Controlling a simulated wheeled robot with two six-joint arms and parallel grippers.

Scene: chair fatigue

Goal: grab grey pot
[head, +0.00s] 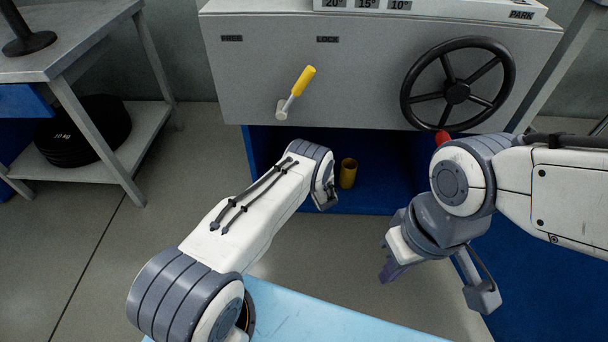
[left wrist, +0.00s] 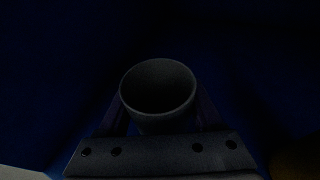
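The grey pot (left wrist: 158,112) shows in the dark left wrist view, upright, with its round open rim towards me. My left gripper (left wrist: 160,98) has one finger on each side of the pot, close to its walls. The light is too dim to tell whether the fingers press on it. In the head view my left arm reaches into the blue cabinet opening, and the grey pot and fingertips are hidden there. My right gripper (head: 438,280) is open and empty, in front of the cabinet at the right, its fingers wide apart.
A yellow pot (head: 348,173) stands in the blue compartment (head: 295,146), just right of my left wrist. Above is a grey panel (head: 240,75) with a yellow-handled lever (head: 303,82) and a black handwheel (head: 457,92). A metal bench (head: 75,55) stands at the left.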

